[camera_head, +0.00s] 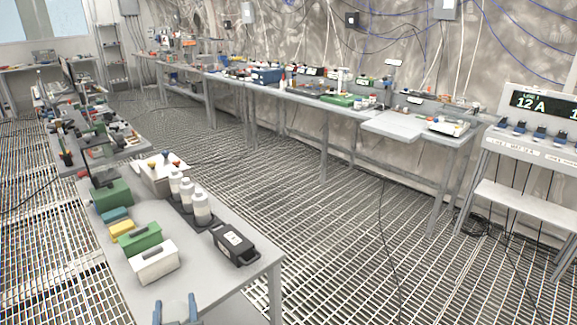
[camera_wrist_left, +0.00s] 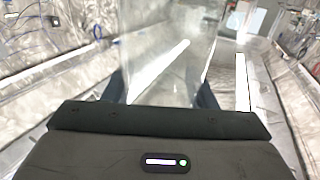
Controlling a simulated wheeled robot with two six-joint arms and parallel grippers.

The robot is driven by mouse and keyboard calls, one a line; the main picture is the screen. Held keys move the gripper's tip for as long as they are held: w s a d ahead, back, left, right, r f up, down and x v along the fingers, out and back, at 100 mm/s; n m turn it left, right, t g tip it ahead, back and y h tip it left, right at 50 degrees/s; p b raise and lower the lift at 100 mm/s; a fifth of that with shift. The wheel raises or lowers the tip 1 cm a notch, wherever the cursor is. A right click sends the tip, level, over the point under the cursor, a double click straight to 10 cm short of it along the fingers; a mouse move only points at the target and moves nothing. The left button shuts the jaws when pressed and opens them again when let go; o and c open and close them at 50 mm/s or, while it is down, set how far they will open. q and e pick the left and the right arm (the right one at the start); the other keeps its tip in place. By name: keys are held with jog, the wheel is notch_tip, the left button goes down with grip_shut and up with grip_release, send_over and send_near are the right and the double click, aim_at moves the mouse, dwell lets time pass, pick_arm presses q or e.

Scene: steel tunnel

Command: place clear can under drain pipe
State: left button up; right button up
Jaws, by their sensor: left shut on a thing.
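The clear can (camera_wrist_left: 170,60) is a large see-through cylinder that fills the upper middle of the left wrist view. My left gripper (camera_head: 175,309) shows at the bottom edge of the head view, over the near end of the grey table. Its blue fingers stand on either side of the can in the left wrist view, and it is shut on the can. The can is hard to make out in the head view. I cannot make out a drain pipe in either view. My right gripper is not in view.
The near grey table (camera_head: 190,286) holds a white box (camera_head: 154,262), a green box (camera_head: 139,238), a black device (camera_head: 234,243) and several white bottles (camera_head: 201,207). Long benches (camera_head: 300,97) line the back wall. Open grated floor (camera_head: 330,235) lies to the right.

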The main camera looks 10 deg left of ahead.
pick_arm(q)
jog(key=d+h, duration=0.1)
jog(key=d+f+m+h, duration=0.1)
jog(key=d+m+t+h, duration=0.1)
jog(key=shift+w+f, duration=0.1)
jog(key=shift+f, duration=0.2)
jog(key=shift+s+d+r+m+t+h, duration=0.15)
jog(key=shift+s+d+m+h, duration=0.15)
jog(key=shift+d+m+h, duration=0.65)
jog(key=shift+s+d+m+t+h, duration=0.2)
jog(key=shift+d+m+h, duration=0.35)
jog(key=shift+d+h, duration=0.75)
jog(key=shift+a, duration=0.1)
jog(key=shift+w+a+r+n+g+y, duration=0.1)
jog(key=shift+a+r+n+g+y, duration=0.25)
jog(key=shift+a+n+y, duration=0.8)
jog(key=shift+w+a+r+n+g+y, duration=0.25)
jog(key=shift+a+n+y, duration=0.4)
jog(key=shift+a+y, duration=0.9)
jog(key=shift+a+r+n+g+y, duration=0.3)
jog(key=shift+a+n+g+y, duration=0.15)
jog(key=shift+a+n+y, duration=0.65)
